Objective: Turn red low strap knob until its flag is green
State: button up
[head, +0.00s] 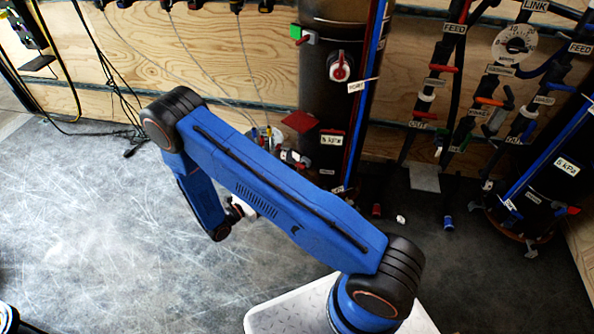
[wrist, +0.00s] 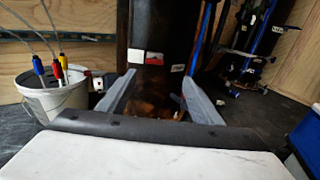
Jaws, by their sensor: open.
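The dark upright filter cylinder (head: 322,95) stands at the back centre. A green flag (head: 297,32) sits higher up, near a red and white knob (head: 340,68). I cannot clearly make out the low strap knob; my arm covers part of the cylinder's lower left. In the wrist view my gripper (wrist: 159,78) is open and empty, its two grey fingers pointing at the cylinder's lower part. In the head view my arm hides the gripper.
A white bucket (wrist: 52,96) with several coloured-handled tools stands left of the cylinder. A second dark cylinder (head: 550,175) and hoses with labelled valves stand at the right. Cables hang on the plywood wall. The grey floor at left (head: 90,210) is clear.

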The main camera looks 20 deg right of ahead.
aim_at(301, 166)
jog(key=w+d+f, duration=0.1)
jog(key=w+d, duration=0.2)
jog(key=d, duration=0.4)
jog(key=w+d+f+n+t, duration=0.1)
jog(key=w+d, duration=0.3)
jog(key=d, duration=0.4)
jog(key=shift+f, duration=0.15)
jog(key=shift+d, duration=0.1)
jog(key=c, duration=1.1)
jog(key=shift+o, duration=0.2)
jog(key=shift+n, duration=2.9)
